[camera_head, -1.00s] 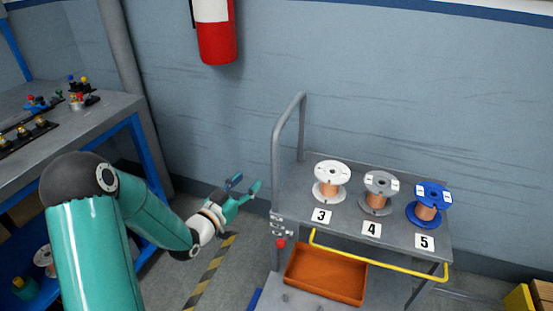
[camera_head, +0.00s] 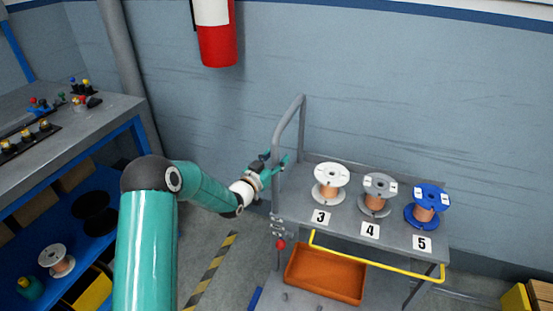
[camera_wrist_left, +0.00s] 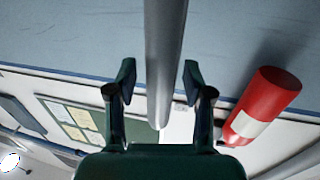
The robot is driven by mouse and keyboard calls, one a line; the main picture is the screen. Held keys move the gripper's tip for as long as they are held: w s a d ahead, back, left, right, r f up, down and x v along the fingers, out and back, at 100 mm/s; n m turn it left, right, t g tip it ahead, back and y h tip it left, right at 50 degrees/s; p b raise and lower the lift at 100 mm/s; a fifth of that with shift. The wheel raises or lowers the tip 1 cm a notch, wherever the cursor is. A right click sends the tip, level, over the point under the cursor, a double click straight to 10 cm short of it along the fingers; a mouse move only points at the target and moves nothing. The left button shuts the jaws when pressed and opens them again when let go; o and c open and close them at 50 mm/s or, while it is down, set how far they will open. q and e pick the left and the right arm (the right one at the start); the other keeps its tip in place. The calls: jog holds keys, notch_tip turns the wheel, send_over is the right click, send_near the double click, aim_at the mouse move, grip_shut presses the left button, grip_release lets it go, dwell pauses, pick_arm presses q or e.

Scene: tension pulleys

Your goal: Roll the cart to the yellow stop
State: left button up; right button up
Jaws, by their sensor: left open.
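The grey cart (camera_head: 290,207) stands against the wall, with its upright tube handle (camera_head: 300,118) at its left end. My left gripper (camera_head: 276,160) is open at the handle. In the left wrist view the handle bar (camera_wrist_left: 165,50) runs between the two open fingers, with gaps on both sides. A yellow block (camera_head: 516,300) is partly in view at the lower right edge; I cannot tell whether it is the stop. My right gripper is not in view.
White, grey and blue-flanged spools (camera_head: 331,183) stand on the cart top by cards 3, 4 and 5. An orange tray (camera_head: 325,273) sits on the lower shelf. A workbench (camera_head: 75,135) is at the left. Yellow-black floor tape (camera_head: 212,270) lies left of the cart.

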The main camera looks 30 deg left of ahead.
pick_arm(q)
grip_shut()
